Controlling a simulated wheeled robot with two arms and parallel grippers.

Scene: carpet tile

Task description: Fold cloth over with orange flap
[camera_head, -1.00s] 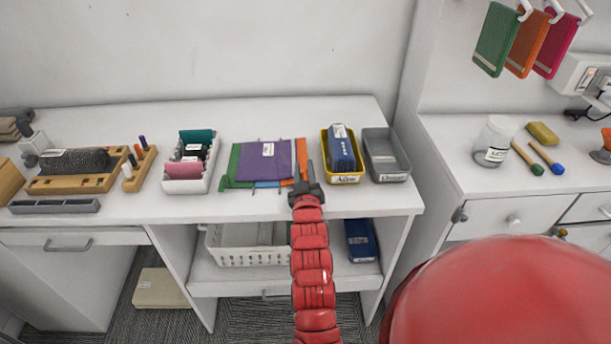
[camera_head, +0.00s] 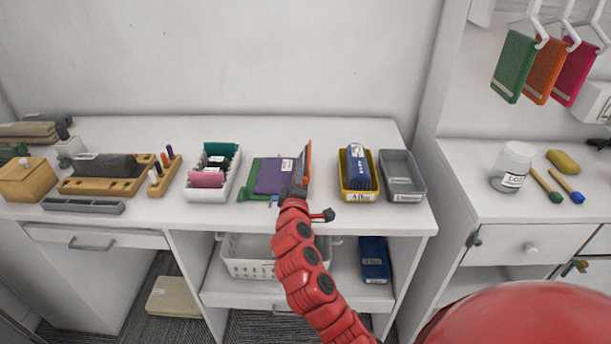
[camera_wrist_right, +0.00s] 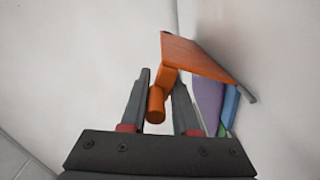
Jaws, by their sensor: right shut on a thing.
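The cloth lies on the table with a purple layer (camera_head: 270,176) on top, a green part (camera_head: 246,194) at its left and a little blue at the front edge. Its orange flap (camera_head: 309,160) stands raised, nearly upright, at the right side. My right gripper (camera_head: 299,189) is at the front of the flap and hides part of it. In the right wrist view, its fingers (camera_wrist_right: 162,84) are shut on an orange peg-like tab (camera_wrist_right: 156,103) of the orange flap (camera_wrist_right: 198,57). Purple, blue and green layers show beside it. My left gripper is out of view.
A white bin (camera_head: 194,193) with rolled items stands left of the cloth. A yellow bin (camera_head: 359,196) and a grey bin (camera_head: 402,192) stand close to the right. A white basket (camera_head: 246,264) sits on the shelf below. The table behind the cloth is clear.

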